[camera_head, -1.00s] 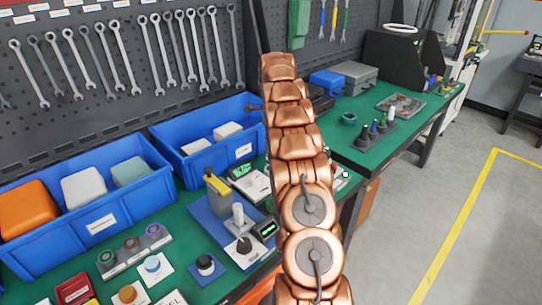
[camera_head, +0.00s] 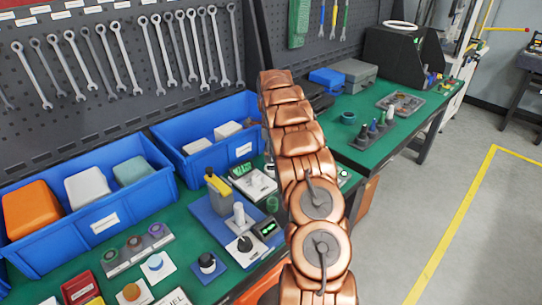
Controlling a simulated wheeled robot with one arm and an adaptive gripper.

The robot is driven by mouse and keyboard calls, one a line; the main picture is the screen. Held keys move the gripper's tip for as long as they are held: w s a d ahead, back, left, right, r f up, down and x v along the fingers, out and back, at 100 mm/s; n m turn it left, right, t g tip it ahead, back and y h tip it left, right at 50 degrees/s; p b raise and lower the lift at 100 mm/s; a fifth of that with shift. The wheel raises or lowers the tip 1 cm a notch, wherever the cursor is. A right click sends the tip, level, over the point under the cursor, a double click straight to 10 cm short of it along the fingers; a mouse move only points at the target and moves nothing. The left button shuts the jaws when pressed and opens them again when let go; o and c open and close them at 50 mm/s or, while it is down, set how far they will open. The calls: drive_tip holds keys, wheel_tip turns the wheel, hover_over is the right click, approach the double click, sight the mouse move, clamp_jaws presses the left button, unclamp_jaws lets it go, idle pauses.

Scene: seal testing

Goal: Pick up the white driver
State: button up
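A small rack (camera_head: 376,137) on the right-hand bench holds several upright handles, one dark, one blue and one pale. The pale handle (camera_head: 390,117) at the rack's right end may be the white driver, but it is too small to be sure. My copper-coloured arm rises through the middle of the view, left of the rack in the picture. My gripper is not visible, so I cannot see its fingers or whether it holds anything.
Blue bins (camera_head: 104,216) stand on the near green bench, with a blue test stand (camera_head: 215,222) before them. A clear parts tray (camera_head: 401,103) and a teal ring (camera_head: 348,118) lie near the rack. Open floor (camera_head: 415,225) is at right.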

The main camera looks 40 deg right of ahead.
drive_tip(key=c, duration=1)
clamp_jaws()
drive_tip(key=shift+w+r, duration=0.1)
drive_tip(key=shift+r, duration=0.05)
